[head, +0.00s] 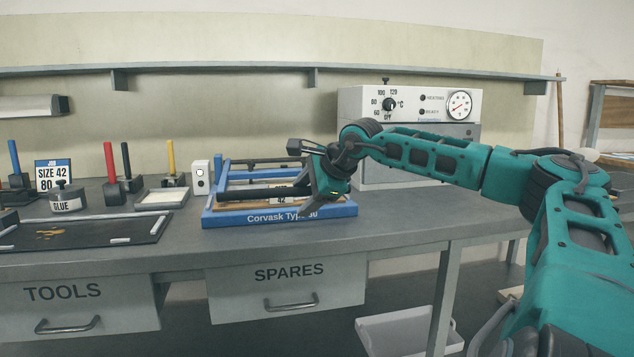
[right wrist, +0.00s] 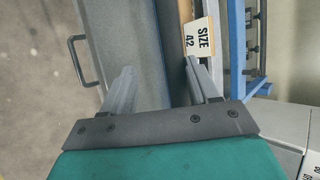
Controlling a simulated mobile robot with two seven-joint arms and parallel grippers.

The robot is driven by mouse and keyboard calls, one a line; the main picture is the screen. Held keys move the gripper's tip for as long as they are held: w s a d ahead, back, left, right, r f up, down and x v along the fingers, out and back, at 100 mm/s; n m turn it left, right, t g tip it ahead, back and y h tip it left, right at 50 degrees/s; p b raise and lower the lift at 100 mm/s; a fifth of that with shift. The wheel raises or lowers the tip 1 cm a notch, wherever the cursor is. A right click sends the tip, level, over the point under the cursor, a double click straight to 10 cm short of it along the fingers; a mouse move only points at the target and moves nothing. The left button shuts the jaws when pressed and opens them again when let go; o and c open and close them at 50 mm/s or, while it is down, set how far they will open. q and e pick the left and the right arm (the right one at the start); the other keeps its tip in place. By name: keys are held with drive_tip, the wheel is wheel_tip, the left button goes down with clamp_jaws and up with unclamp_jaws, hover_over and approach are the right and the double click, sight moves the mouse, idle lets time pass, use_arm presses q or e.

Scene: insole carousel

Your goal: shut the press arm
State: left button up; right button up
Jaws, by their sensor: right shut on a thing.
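The press is a blue-framed unit (head: 215,216) lettered "Corvask Type 30", standing on the bench; its blue frame also shows in the right wrist view (right wrist: 237,50). Its press arm looks like a dark bar (head: 250,193) lying low along the front part of the frame, near a wooden piece with a "SIZE 42" tag (right wrist: 201,37). My right gripper (head: 312,178) is at the right end of this bar, with its jaws shut on it. My left gripper is out of view.
A white heater box with dials (head: 410,105) stands behind my right arm. To the left are a small white device (head: 201,177), a pale tray (head: 160,198), upright coloured handles, a glue pot (head: 67,198) and a black mat (head: 85,233). The bench front is clear.

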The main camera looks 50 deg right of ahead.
drive_tip(key=shift+s+f, duration=0.1)
drive_tip(key=shift+s, duration=0.2)
use_arm(q)
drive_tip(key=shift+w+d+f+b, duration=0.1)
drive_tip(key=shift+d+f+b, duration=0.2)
drive_tip(key=shift+b, duration=0.4)
use_arm(e)
drive_tip(key=v, duration=1.2)
drive_tip(key=shift+r, duration=0.45)
